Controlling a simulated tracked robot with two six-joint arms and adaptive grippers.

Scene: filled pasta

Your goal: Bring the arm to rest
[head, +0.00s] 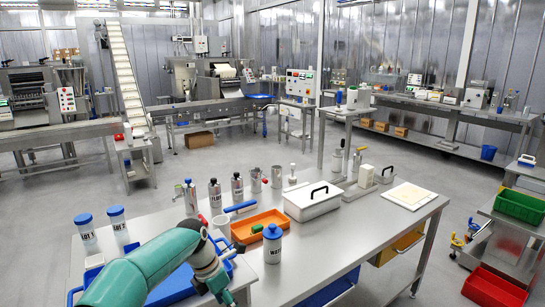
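My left arm, teal with grey joints, enters at the bottom left of the head view and reaches over the near left part of the steel table (340,240). Its wrist end (212,275) points down by the bottom edge, in front of a blue tray (172,288). The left fingers cannot be made out, so I cannot tell whether they hold anything. My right arm and gripper are not in view.
Several bottles stand behind. A white toolbox (312,200) and a pale board (409,196) lie farther right. The table's front right is clear.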

